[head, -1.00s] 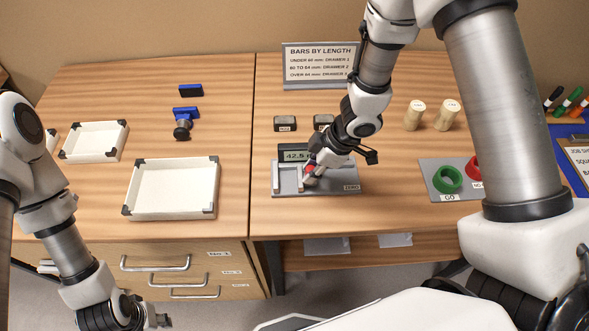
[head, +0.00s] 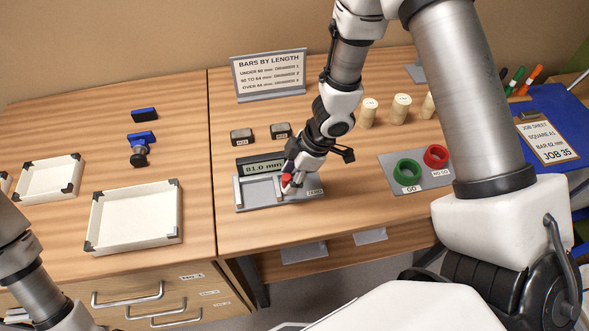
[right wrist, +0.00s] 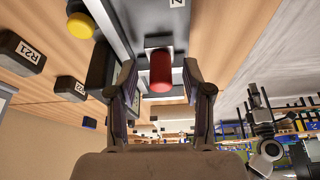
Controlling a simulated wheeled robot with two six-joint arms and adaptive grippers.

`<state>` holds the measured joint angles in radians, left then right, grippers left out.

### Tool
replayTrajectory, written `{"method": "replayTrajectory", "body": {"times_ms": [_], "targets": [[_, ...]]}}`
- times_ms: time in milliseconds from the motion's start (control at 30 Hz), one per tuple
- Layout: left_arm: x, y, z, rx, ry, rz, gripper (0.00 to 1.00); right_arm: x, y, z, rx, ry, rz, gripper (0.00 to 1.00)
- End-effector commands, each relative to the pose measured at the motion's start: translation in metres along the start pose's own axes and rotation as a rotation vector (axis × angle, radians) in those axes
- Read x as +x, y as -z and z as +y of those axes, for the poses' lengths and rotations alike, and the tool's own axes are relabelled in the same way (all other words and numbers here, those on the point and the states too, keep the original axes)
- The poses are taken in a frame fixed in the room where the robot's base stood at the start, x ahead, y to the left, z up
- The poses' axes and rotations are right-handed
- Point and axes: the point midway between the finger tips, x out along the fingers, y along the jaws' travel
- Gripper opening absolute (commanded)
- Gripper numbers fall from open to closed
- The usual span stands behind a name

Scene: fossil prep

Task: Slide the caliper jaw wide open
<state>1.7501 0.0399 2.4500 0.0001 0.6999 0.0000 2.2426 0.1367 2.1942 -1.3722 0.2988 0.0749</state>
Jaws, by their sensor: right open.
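The caliper (head: 262,204) is a grey plate on the right-hand table, with a fixed upright jaw (head: 238,190) at its left end. Its display (head: 262,167) reads 81.0 mm. The sliding jaw (head: 278,188) stands apart from the fixed one, near the plate's right part. A red knob (head: 287,180) is at my right gripper (head: 291,184). In the right wrist view the red knob (right wrist: 161,72) sits between the two open fingers of the right gripper (right wrist: 160,84), with gaps visible on both sides. My left arm shows at the lower left; its gripper is out of frame.
Two dark blocks (head: 241,136) stand behind the caliper, below the sign (head: 268,72). Green (head: 407,171) and red (head: 436,156) ring gauges are to its right. A white tray (head: 134,240) lies left. A yellow round part (right wrist: 80,25) shows in the wrist view.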

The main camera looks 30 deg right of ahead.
Motion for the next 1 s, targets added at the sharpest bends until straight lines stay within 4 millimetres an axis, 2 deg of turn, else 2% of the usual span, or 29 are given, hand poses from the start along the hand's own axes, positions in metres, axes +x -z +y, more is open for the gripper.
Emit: {"method": "replayTrajectory", "body": {"times_ms": [233, 400, 567, 867, 1000], "targets": [[0.000, 0.000, 0.000, 0.000, 0.000, 0.000, 0.40, -0.044, -0.001, 0.001, -0.001, -0.005, 0.006, 0.50], [0.000, 0.000, 0.000, 0.000, 0.000, 0.000, 0.40, -0.059, -0.002, 0.000, 0.001, 0.002, 0.003, 0.50], [0.000, 0.000, 0.000, 0.000, 0.000, 0.000, 0.40, -0.065, -0.003, 0.000, 0.001, 0.000, 0.001, 0.50], [0.000, 0.000, 0.000, 0.000, 0.000, 0.000, 0.40, -0.065, -0.004, 0.001, -0.006, -0.001, -0.001, 0.50], [0.000, 0.000, 0.000, 0.000, 0.000, 0.000, 0.40, -0.066, -0.018, 0.011, 0.036, -0.061, -0.071, 0.50]]}}
